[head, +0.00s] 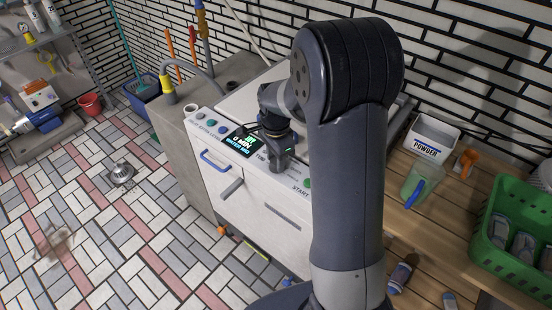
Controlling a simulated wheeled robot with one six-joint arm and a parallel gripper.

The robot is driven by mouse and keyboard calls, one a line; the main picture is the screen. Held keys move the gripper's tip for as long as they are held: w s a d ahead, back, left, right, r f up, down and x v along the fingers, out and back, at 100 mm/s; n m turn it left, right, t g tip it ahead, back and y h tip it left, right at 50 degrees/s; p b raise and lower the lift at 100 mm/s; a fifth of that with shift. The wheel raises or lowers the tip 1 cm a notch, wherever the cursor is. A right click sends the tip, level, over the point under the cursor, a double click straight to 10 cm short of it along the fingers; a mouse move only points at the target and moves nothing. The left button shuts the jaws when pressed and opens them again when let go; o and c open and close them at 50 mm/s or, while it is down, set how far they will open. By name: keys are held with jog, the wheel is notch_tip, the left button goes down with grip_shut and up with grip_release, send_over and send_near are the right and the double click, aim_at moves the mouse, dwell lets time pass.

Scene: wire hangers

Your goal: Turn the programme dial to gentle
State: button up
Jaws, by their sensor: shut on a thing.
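The white washing machine (262,213) stands at the middle with a sloping control panel on top. My gripper (277,167) points down at the panel, to the right of the lit display (240,142), and is shut on a dial there. The gripper hides most of the dial, so its pointer and setting cannot be read. A label that looks like "TIME" (261,157) is printed just left of the gripper. The display shows cyan text including "0 MIN"; the rest is too small to read surely.
A green START button (307,183) lies right of the gripper, and several small buttons (209,123) lie left of the display. A wooden bench (432,235) at right holds a powder box (431,138), a jug (421,182) and a green crate (490,240). The tiled floor is mostly clear.

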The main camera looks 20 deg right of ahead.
jog(key=shift+m, duration=1.6)
jog(key=o, duration=1)
notch_tip(320, 180, up, 11)
jog(key=shift+f, duration=0.1)
notch_tip(320, 180, down, 11)
jog(key=shift+r, duration=0.1)
